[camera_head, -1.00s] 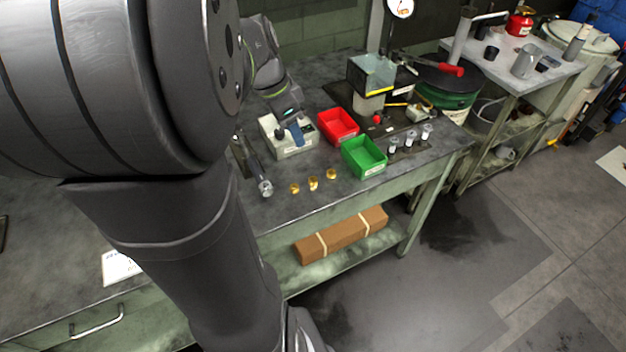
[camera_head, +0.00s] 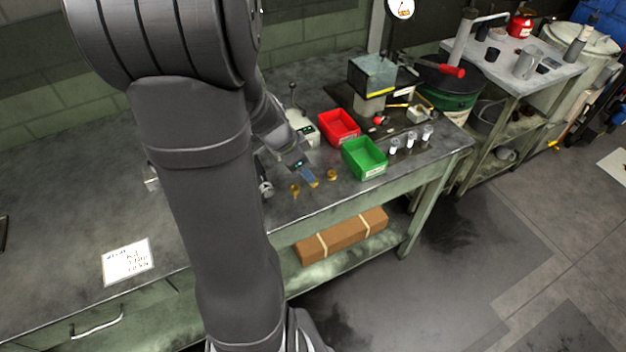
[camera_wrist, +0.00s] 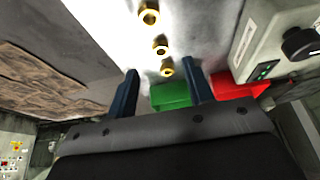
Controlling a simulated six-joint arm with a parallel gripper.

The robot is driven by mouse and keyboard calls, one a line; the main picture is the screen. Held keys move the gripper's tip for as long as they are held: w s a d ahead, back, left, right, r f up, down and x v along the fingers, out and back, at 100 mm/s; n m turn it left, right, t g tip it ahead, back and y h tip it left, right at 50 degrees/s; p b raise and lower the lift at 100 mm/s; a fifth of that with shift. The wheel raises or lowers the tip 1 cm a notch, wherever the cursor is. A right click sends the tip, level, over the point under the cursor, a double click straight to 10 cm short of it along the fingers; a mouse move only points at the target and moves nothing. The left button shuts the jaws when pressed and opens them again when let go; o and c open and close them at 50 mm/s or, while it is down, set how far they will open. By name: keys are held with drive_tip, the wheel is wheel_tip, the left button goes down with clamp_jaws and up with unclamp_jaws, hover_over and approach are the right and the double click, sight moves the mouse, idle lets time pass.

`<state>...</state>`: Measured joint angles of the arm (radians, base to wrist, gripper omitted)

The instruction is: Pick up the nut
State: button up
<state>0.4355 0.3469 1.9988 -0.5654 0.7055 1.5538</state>
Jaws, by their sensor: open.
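Three small brass nuts lie in a row on the grey bench. In the head view they are the left nut (camera_head: 295,190), the middle nut (camera_head: 314,183), partly hidden by my gripper, and the right nut (camera_head: 332,175). The wrist view shows them as ring shapes: one at the top (camera_wrist: 149,14), a middle one (camera_wrist: 161,46) and one nearest the green bin (camera_wrist: 167,68). My gripper (camera_head: 309,178) is over the row, close to the middle nut in the picture. Its blue fingers (camera_wrist: 163,72) are apart with nothing held between them. Its exact height above the nuts is unclear.
A green bin (camera_head: 364,171) and a red bin (camera_head: 326,118) stand behind the nuts. A white control box (camera_head: 303,129) with a lever stands to their left. A metal cylinder (camera_head: 265,188) lies left of the row. Several small metal pieces (camera_head: 410,139) stand right of the green bin.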

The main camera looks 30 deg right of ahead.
drive_tip(key=shift+x, duration=2.7)
clamp_jaws()
